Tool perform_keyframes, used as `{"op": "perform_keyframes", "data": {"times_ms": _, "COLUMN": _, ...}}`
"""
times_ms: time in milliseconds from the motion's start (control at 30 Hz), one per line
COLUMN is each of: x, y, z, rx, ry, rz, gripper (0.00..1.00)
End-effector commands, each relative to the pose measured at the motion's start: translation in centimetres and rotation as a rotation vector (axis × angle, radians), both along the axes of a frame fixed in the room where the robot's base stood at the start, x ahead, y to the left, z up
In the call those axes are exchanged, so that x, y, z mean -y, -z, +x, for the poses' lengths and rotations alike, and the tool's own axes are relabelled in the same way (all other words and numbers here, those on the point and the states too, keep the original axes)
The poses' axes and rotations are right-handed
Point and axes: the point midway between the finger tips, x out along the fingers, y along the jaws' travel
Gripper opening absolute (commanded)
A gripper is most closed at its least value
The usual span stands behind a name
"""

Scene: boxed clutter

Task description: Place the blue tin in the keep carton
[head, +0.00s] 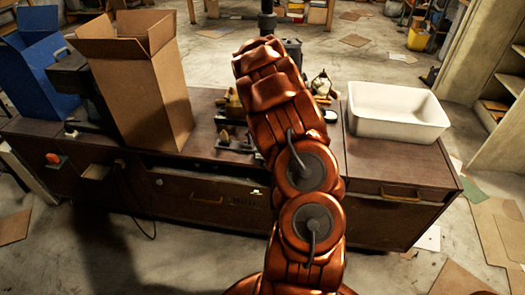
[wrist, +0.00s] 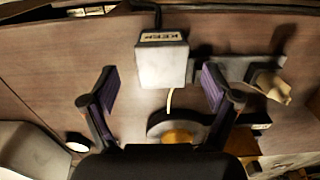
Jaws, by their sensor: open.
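I see no blue tin in either view. A tall open brown cardboard carton (head: 140,95) stands on the left of the cabinet top in the head view; no keep marking is readable on it. In the wrist view, a small pale block (wrist: 163,66) with a label reading "KEEP" is on the wooden top. My gripper (wrist: 159,75) is open, with its dark, purple-padded fingers on either side of this block in the picture. I cannot tell the height gap. In the head view my arm hides the gripper.
A blue open box (head: 45,75) stands at far left. A white basin (head: 397,112) is on the right of the cabinet top (head: 385,165). Dark fixtures (head: 237,138) crowd the middle, partly behind my arm. A round grey piece with an orange centre (wrist: 178,130) lies near the fingers.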

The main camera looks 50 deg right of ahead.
Motion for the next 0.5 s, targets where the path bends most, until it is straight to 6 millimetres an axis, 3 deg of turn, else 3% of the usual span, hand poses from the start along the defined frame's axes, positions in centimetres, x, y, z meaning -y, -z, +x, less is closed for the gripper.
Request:
{"op": "perform_keyframes", "data": {"times_ms": 233, "x": 0.1, "y": 1.4, "z": 0.1, "rx": 0.001, "ry": 0.001, "rz": -0.002, "gripper": 0.88}}
{"op": "perform_keyframes", "data": {"times_ms": 500, "x": 0.0, "y": 4.7, "z": 0.2, "rx": -0.001, "ry": 0.000, "rz": -0.001, "gripper": 0.88}}
